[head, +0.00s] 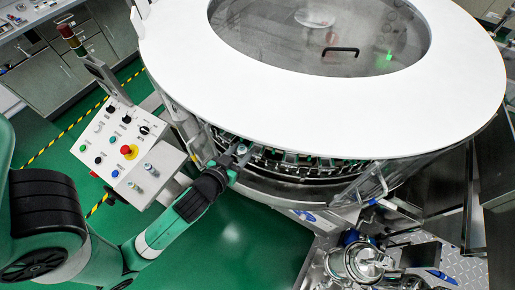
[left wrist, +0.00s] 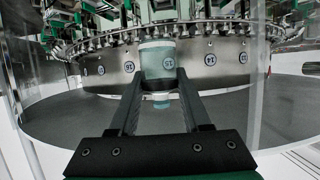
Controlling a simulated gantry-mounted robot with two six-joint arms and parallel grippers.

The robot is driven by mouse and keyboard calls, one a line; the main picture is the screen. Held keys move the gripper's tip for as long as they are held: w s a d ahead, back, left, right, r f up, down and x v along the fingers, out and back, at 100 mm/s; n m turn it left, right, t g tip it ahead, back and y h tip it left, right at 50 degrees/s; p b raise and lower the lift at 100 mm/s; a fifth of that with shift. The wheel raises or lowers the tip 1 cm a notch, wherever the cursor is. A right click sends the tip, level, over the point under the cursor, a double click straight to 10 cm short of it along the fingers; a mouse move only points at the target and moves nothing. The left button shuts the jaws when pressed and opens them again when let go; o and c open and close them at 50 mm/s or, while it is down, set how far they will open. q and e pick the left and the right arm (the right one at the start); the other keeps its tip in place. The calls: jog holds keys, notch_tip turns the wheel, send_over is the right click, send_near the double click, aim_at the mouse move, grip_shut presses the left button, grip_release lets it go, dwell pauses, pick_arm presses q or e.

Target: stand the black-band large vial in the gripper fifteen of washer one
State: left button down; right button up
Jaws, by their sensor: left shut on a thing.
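My left gripper (left wrist: 160,92) is shut on a clear, pale vial (left wrist: 157,72), held in front of the washer's ring. I cannot make out a black band on it. A badge that appears to read 15 (left wrist: 168,63) shows through or just behind the vial, and the washer gripper above it is partly hidden by the vial. In the head view, my left gripper (head: 232,170) is at the front left edge of the round washer (head: 290,125), with the vial (head: 241,149) at its tip. My right gripper is not in view.
Badges 16 (left wrist: 129,67) and 14 (left wrist: 210,58) flank the vial on the metal drum. A grey ledge (left wrist: 70,112) lies below. A control panel (head: 124,150) stands left of the washer in the head view.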

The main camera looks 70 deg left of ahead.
pick_arm(q)
jog(key=w+a+f+b, duration=0.1)
jog(key=w+a+f, duration=0.3)
jog(key=w+a+f+b, duration=0.1)
jog(key=w+a+f, duration=0.3)
jog(key=shift+f+b, duration=0.3)
jog(key=shift+b, duration=0.1)
jog(key=shift+w+a+f+b, duration=0.1)
jog(key=shift+f+b, duration=0.6)
jog(key=shift+f, duration=1.05)
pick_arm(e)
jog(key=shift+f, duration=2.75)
pick_arm(q)
jog(key=shift+f, duration=0.3)
jog(key=shift+c, duration=1.8)
grip_release()
jog(key=shift+r, duration=0.1)
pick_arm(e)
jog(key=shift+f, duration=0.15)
